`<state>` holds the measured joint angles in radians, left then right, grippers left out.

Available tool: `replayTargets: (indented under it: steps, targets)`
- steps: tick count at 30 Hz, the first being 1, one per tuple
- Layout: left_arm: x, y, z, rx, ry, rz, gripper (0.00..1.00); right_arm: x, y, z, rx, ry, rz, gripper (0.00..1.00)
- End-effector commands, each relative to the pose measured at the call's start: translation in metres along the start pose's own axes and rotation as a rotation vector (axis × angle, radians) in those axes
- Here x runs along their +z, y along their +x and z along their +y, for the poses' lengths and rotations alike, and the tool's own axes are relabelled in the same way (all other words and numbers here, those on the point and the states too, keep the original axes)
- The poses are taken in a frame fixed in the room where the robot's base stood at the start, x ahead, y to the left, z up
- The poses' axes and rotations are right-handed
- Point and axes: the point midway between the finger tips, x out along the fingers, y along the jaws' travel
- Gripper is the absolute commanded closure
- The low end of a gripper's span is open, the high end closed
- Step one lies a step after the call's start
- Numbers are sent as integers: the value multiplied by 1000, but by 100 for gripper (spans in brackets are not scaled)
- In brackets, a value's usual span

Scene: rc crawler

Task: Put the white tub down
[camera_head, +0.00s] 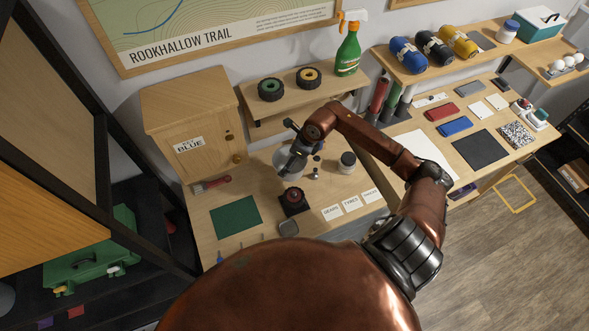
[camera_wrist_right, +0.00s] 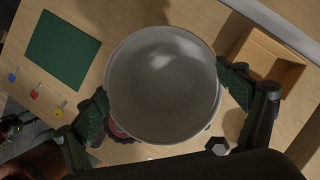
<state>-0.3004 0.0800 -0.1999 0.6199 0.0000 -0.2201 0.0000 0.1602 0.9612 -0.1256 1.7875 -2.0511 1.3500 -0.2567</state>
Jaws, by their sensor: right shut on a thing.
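The white tub (camera_wrist_right: 163,84) looks pale grey and round, and its open mouth fills the middle of the right wrist view. My right gripper (camera_wrist_right: 168,102) is shut on it, with one dark green finger against each side of the rim. In the head view the tub (camera_head: 284,163) shows partly behind my right gripper (camera_head: 296,150), over the workbench. It appears held above the bench top; the gap under its base is hidden. My left gripper is not in view.
On the workbench (camera_head: 250,180) lie a green mat (camera_head: 236,216), a red brush (camera_head: 211,185) and white label cards (camera_head: 351,204). A black stand with a red part (camera_head: 293,201) and a dark-lidded jar (camera_head: 347,162) are close to the tub. A wooden cabinet (camera_head: 190,120) stands at the left.

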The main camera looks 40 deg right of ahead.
Motion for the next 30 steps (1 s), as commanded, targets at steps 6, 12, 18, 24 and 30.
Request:
replayTargets:
  steps: [6, 12, 18, 24, 30]
  targets:
    - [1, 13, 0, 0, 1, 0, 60, -12, 20, -4, 0, 0, 0, 34]
    - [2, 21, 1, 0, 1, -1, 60, -18, 33, -4, 0, 3, 0, 34]
    - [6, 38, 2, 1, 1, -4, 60, -32, 62, -4, 0, 5, 1, 34]
    - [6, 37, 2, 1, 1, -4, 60, -32, 62, -5, -3, 5, 0, 34]
    - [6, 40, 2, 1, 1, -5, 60, -34, 66, -5, -3, 4, 1, 34]
